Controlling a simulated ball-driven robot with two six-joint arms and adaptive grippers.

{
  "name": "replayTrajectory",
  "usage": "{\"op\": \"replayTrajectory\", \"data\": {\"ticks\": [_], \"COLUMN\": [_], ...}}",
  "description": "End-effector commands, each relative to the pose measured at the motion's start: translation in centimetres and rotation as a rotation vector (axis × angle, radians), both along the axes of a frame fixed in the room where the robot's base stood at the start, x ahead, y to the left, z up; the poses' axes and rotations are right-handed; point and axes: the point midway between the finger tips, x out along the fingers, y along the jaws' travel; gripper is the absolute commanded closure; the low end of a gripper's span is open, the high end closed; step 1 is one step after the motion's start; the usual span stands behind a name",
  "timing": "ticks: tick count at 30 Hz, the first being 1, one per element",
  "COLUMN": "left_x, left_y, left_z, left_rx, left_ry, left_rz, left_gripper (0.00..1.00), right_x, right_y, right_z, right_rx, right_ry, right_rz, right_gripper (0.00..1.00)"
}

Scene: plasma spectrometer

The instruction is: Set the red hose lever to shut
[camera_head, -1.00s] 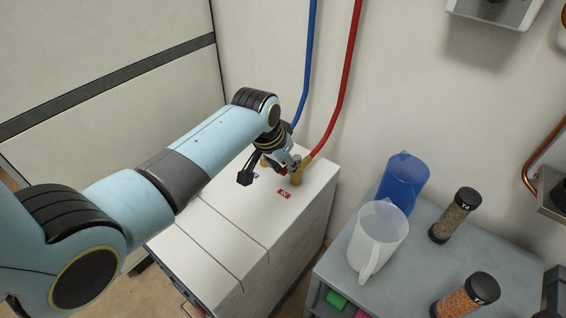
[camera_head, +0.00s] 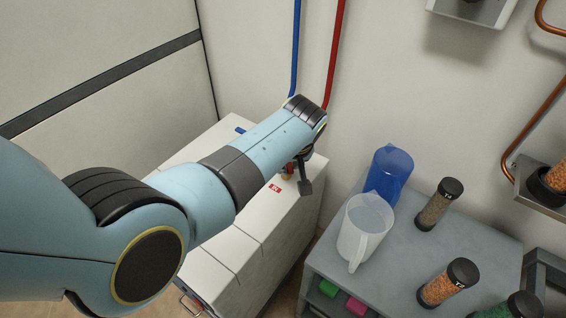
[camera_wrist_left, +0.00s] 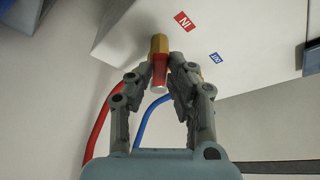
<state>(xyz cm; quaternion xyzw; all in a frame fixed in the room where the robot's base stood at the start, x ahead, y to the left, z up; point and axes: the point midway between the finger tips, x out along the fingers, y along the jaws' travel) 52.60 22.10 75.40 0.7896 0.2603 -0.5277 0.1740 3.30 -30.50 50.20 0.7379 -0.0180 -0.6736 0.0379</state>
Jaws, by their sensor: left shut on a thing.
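The red hose lever (camera_wrist_left: 160,69) shows in the left wrist view between the fingertips of my left gripper (camera_wrist_left: 162,76), which is shut on it. The lever lies against a brass fitting (camera_wrist_left: 159,43) at the edge of the white unit. The red hose (camera_wrist_left: 97,128) runs down left of the gripper. In the head view my forearm hides most of the gripper and lever; only a dark part of the left gripper (camera_head: 304,178) and a bit of brass show beside the red label (camera_head: 275,188). My right gripper is not in view.
The white unit (camera_head: 262,238) stands against the wall. The blue hose (camera_head: 296,50) rises beside the red one. A grey table (camera_head: 400,262) at the right holds a blue jug (camera_head: 391,172), a clear jug (camera_head: 364,230) and black-capped jars.

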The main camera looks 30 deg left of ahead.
Motion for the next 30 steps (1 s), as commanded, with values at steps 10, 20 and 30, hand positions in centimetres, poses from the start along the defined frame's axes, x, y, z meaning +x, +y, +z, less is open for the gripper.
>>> {"op": "replayTrajectory", "data": {"ticks": [10, 20, 30], "left_x": [1.5, 2.7, 3.4], "left_y": [-1.0, -1.5, -1.6], "left_z": [-0.3, -0.3, -0.1], "left_rx": [0.004, 0.004, 0.005], "left_ry": [-0.004, -0.006, -0.004], "left_rz": [0.327, 0.605, 0.771], "left_gripper": [1.00, 1.00, 1.00], "right_x": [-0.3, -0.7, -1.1], "right_y": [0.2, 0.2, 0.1], "right_z": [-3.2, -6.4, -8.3], "right_rx": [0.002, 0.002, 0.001], "right_ry": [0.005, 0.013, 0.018], "right_rz": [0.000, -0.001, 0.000], "right_gripper": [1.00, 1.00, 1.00]}}
